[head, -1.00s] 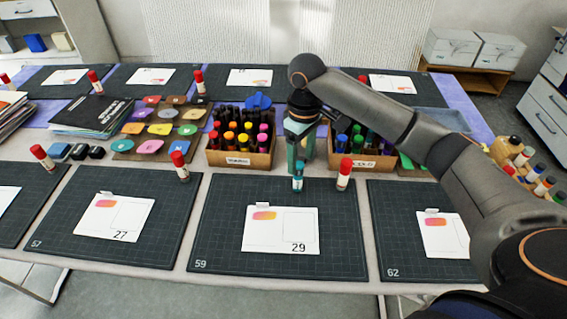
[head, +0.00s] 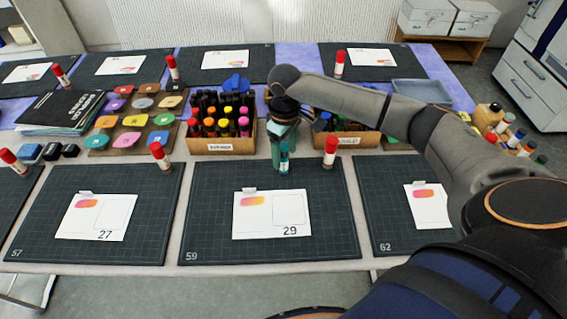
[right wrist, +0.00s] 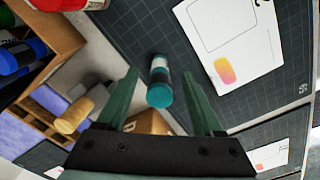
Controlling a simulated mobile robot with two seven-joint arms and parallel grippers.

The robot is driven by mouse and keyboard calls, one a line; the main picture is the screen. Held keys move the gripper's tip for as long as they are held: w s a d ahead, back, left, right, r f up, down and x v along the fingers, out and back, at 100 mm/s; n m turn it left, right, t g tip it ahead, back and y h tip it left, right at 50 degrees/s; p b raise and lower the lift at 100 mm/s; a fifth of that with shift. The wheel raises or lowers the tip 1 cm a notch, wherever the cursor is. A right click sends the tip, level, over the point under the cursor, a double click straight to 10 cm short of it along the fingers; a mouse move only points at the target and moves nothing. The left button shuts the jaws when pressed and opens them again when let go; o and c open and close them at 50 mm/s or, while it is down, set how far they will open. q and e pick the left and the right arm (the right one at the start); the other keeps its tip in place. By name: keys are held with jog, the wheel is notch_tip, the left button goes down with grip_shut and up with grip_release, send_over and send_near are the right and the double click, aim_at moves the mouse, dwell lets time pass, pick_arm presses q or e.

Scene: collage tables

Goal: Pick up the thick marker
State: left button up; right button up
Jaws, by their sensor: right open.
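A thick teal marker (head: 284,160) with a pale band stands upright near the back edge of mat 59, behind the sheet marked 29. My right gripper (head: 285,142) is directly over it, pointing down, and hides its upper part in the head view. In the right wrist view the marker (right wrist: 160,88) shows between the two green fingers of the right gripper (right wrist: 159,78), which are open with a gap on each side. My left gripper is not in view.
A red-capped glue stick (head: 330,152) stands close to the right of the marker. A wooden box of markers (head: 222,146) is behind left, and another box (head: 355,141) behind right. The mat (head: 270,255) in front is mostly clear around its paper.

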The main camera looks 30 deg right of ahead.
aim_at(284, 170)
jog(key=shift+f, duration=1.3)
jog(key=c, duration=0.9)
jog(key=shift+r, duration=0.15)
